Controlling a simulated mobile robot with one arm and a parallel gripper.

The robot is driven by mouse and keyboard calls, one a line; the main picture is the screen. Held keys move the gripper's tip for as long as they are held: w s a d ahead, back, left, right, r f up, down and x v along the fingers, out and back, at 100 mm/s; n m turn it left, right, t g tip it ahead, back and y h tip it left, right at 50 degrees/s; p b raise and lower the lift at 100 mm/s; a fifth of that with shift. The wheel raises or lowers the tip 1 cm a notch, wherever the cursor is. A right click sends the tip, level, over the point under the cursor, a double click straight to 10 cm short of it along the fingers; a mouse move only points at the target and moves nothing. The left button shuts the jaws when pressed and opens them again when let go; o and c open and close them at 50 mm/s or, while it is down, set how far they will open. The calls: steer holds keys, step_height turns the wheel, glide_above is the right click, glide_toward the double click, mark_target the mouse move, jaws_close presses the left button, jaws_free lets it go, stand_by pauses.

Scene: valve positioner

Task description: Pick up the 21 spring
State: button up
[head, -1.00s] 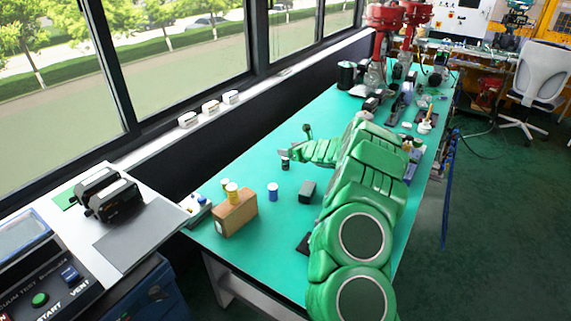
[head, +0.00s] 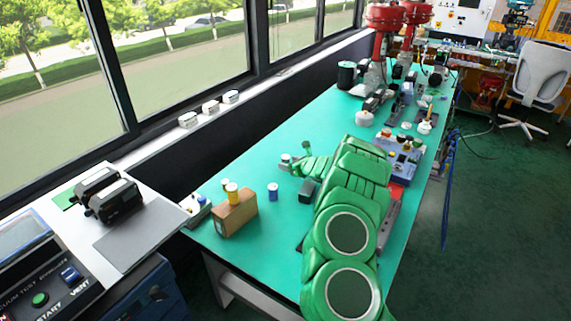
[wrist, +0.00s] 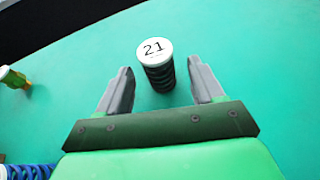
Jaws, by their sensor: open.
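The 21 spring (wrist: 158,76) stands upright on the green bench top, a dark coil with a white cap marked "21" in the wrist view. It also shows in the head view (head: 285,159), at the tip of my arm. My gripper (wrist: 160,70) is open, with one grey finger on each side of the spring. The spring stands between the fingertips with a visible gap on both sides. Nothing is held.
A blue spring (wrist: 28,171) is at the lower left of the wrist view. A dark grey block (head: 307,190) lies close to my arm. Bench space behind the 21 spring is clear.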

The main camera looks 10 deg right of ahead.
mark_target(283, 161)
steer(key=shift+x, duration=2.35)
steer(key=shift+c, duration=0.3)
steer(key=c, duration=1)
steer(key=shift+r, duration=0.15)
steer(key=shift+c, duration=0.2)
